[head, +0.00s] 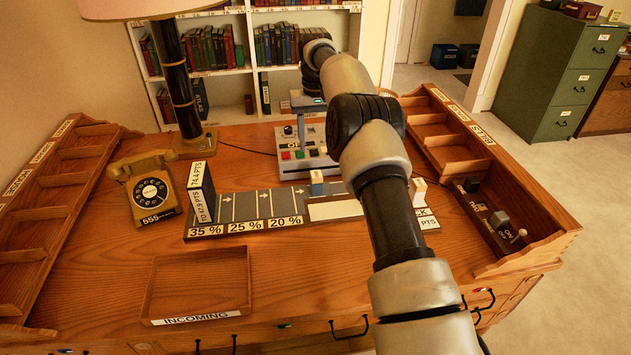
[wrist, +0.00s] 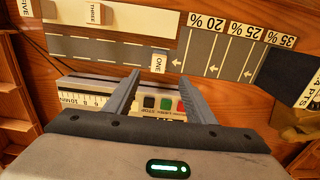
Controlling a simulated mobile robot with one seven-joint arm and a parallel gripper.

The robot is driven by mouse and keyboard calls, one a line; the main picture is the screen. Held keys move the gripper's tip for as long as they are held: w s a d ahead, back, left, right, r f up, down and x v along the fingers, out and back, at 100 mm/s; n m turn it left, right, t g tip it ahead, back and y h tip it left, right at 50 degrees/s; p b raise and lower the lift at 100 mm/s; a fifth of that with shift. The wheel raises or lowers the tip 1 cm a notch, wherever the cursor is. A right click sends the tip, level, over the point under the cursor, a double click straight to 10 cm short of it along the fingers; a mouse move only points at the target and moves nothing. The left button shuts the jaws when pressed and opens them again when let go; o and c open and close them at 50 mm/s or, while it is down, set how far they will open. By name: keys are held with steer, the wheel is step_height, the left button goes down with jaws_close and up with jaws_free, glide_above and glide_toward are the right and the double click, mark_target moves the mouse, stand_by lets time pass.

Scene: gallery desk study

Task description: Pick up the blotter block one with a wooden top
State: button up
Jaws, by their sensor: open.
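The block marked ONE (wrist: 159,62) stands on the dark grey lane mat (wrist: 120,52) in the wrist view. The head view shows it as a small block (head: 317,184) with a tan top and a bluish-grey side, left of my arm. My gripper (wrist: 158,76) is open and empty. In the wrist view the block lies just beyond the gap between its fingertips; I cannot tell the height between them. In the head view my gripper (head: 302,122) hangs over the button machine, behind the block.
The button machine (head: 303,158) sits behind the mat. A black-and-white "PTS" block (head: 201,190) and a yellow telephone (head: 151,190) are at left. An INCOMING tray (head: 195,310) is in front. Stepped wooden racks line both sides. The front middle of the desk is clear.

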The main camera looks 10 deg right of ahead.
mark_target(316, 174)
step_height(316, 174, down, 10)
steer(key=shift+r+b, duration=0.1)
steer(key=shift+b, duration=0.55)
steer(key=shift+w+d+f, duration=0.1)
steer(key=shift+w+f, duration=0.05)
steer(key=shift+f, duration=1.25)
steer(key=shift+w+d+f, duration=0.1)
steer(key=shift+w+f, duration=0.05)
steer(key=shift+f, duration=1.25)
steer(key=c, duration=1.2)
